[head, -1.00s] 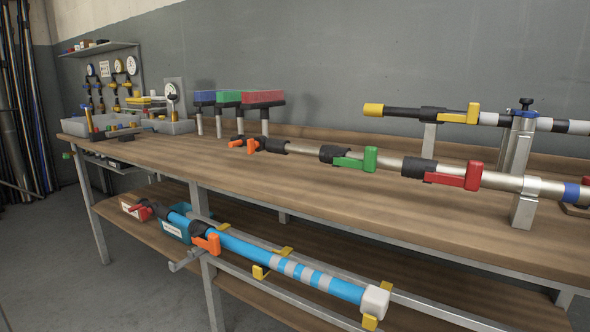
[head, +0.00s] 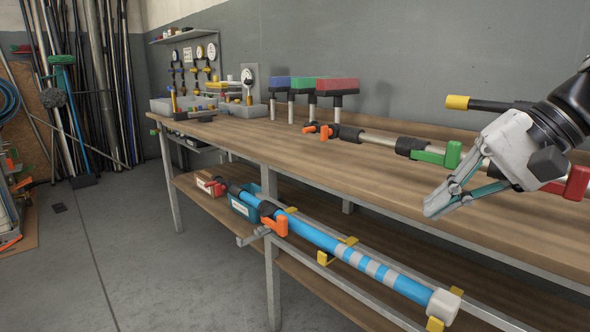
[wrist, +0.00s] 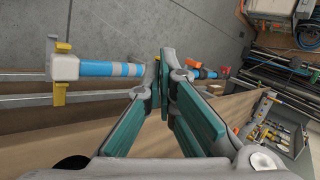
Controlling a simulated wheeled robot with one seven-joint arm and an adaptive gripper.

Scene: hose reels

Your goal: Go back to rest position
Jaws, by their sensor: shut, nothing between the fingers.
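My gripper (head: 433,206) is in the head view at the right, held in the air in front of the workbench edge. Its fingers point down and left. The wrist view shows its two teal-padded fingers (wrist: 163,60) with their tips together and nothing held between them. A blue pipe with grey bands (head: 340,251) lies on yellow brackets along the lower shelf, below and left of my gripper. It also shows in the wrist view (wrist: 110,69), where my fingers cover part of it.
The wooden workbench (head: 280,150) carries a pipe with a green valve handle (head: 440,155) and a red one (head: 572,184), partly behind my arm. Blue, green and red blocks (head: 315,84) stand on posts. Grey bins (head: 178,104) sit at the far end.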

